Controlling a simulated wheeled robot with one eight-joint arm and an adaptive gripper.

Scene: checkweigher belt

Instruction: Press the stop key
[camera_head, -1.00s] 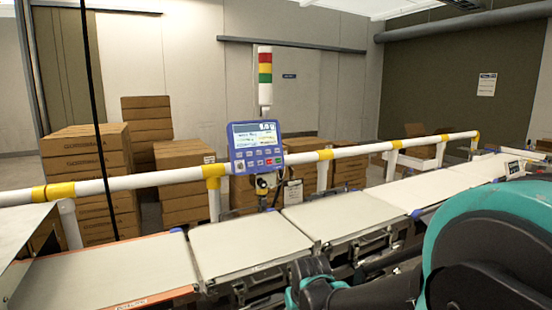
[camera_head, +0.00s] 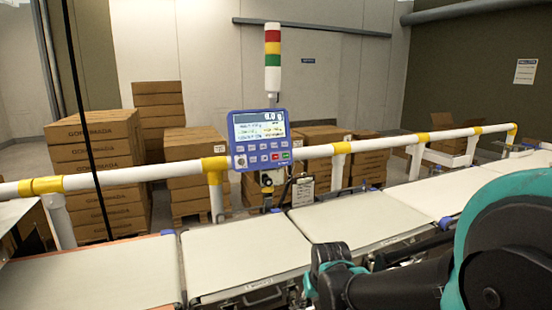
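The blue control panel (camera_head: 260,139) stands on a post behind the belt, below a red, yellow and green light tower. Its lit screen (camera_head: 260,126) shows a weight reading. Rows of small keys lie under the screen. A red key (camera_head: 275,157) sits in the bottom row, beside a green key (camera_head: 285,156); their labels are too small to read. Parts of my arm, black and teal, fill the lower right, in front of the belt and apart from the panel. I cannot make out my gripper's fingers.
A white rail with yellow joints (camera_head: 215,164) runs across behind the belt, at the panel's height. Pale belt sections (camera_head: 245,252) lie in front of it. Stacked cartons (camera_head: 97,150) stand behind the rail. The space directly before the panel is clear.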

